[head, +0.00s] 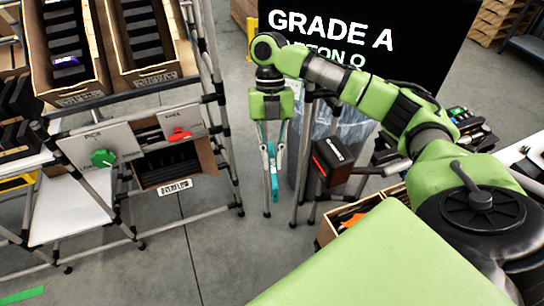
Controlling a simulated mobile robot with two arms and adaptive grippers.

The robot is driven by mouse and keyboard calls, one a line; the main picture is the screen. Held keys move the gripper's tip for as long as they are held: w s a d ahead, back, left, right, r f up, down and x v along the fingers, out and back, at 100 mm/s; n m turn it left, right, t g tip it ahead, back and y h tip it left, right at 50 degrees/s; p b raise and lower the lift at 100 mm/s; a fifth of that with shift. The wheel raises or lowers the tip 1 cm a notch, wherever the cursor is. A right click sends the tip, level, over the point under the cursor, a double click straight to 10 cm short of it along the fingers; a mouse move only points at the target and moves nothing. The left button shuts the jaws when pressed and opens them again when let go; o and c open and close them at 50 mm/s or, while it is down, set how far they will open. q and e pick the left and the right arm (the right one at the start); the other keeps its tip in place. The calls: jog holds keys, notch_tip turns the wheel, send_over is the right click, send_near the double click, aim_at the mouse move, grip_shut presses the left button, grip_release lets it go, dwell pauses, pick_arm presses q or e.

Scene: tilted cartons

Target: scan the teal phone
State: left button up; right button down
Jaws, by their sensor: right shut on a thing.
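The teal phone (272,166) is a thin upright strip, seen nearly edge-on in the middle of the head view. My right gripper (271,180) points down and is shut on it, holding it in the air above the grey floor. A black box with a red edge (332,158), which looks like a scanner, stands on a post to the right of the phone, with a visible gap between them. My left gripper is not in view.
A tube-frame rack at left holds tilted cartons (92,62) with dark items. It bears a panel with green and red knobs (104,157) and an overflow carton (174,168). A black sign (420,45) reads "GRADE A". A lined bin (345,132) stands behind the box.

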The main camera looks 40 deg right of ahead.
jog(key=shift+r+p, duration=2.35)
jog(key=shift+r, duration=0.15)
jog(key=shift+f, duration=0.1)
